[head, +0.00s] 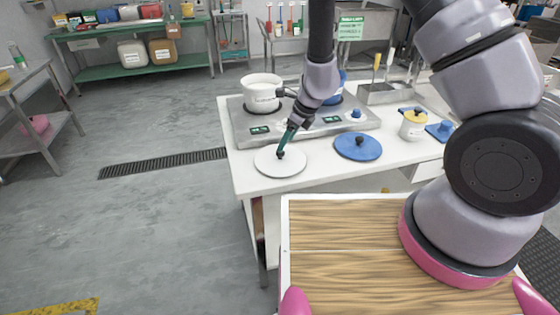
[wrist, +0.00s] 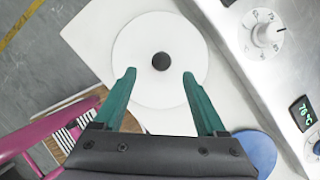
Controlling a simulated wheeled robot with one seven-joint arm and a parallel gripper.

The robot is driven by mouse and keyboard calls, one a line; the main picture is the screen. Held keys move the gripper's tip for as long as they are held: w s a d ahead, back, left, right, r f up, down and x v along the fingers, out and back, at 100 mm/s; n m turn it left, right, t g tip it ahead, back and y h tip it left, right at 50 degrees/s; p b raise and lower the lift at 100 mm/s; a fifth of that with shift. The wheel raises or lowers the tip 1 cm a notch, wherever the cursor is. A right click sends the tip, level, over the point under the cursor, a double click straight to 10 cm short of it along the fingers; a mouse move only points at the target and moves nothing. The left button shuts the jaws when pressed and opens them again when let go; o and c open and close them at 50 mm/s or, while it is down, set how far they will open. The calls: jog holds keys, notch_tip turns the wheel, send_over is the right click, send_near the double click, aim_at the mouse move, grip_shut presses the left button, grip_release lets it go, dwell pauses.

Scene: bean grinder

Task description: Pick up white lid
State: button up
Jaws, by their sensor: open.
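The white lid (head: 280,162) lies flat on the left front corner of the white table, with a dark knob (head: 280,155) at its centre. In the wrist view the white lid (wrist: 135,60) shows from above, and its dark knob (wrist: 161,61) is just beyond the fingertips, roughly midway between them. My gripper (head: 283,150) reaches down over the lid. In the wrist view my gripper (wrist: 158,74) has its two green fingers spread apart with nothing between them. I cannot tell the exact height of the fingertips over the lid.
A steel hot plate unit (head: 310,122) with dials stands behind the lid and carries a white pot (head: 262,93). A blue lid (head: 358,146) lies to the right. A yellow-lidded white jar (head: 413,126) stands farther right. The wooden board (head: 345,260) is in front.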

aim_at(280, 157)
jog(key=x, duration=0.5)
jog(key=shift+w+a+f, duration=0.1)
jog(key=shift+w+f, duration=0.05)
jog(key=shift+w, duration=0.05)
grip_shut()
